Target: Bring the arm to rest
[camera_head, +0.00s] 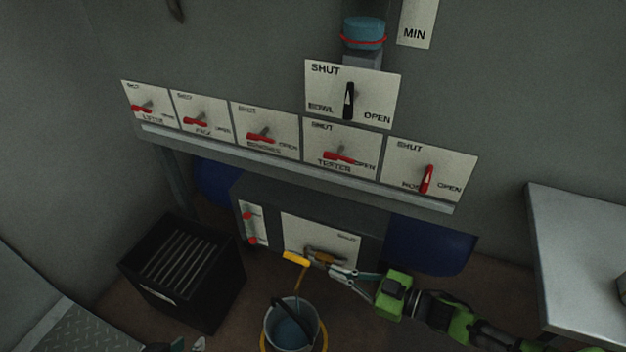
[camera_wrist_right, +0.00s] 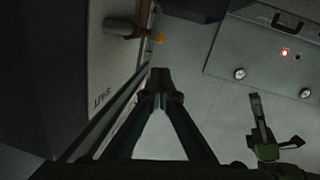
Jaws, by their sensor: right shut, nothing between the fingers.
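My right gripper (camera_head: 337,271) comes in from the right on a green and black arm, in front of the dark box's plate marked SHUT (camera_head: 325,238). Its fingers are shut and empty; in the right wrist view they meet at their tips (camera_wrist_right: 160,80). The brown lever with a yellow end (camera_head: 296,258) is left of the fingertips. The lever also shows in the right wrist view (camera_wrist_right: 122,29), ahead of the fingers and apart from them. My left gripper (camera_wrist_right: 257,110) shows in the right wrist view; its finger opening is unclear. In the head view, only small parts show at the bottom edge.
A bucket (camera_head: 270,328) stands below the lever, with a thin brown streak above it. A black slatted bin (camera_head: 225,304) stands left. Several red-lever plates line a rail (camera_head: 300,166). A black-lever plate (camera_head: 325,82) is above. A pale table (camera_head: 575,235) is right.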

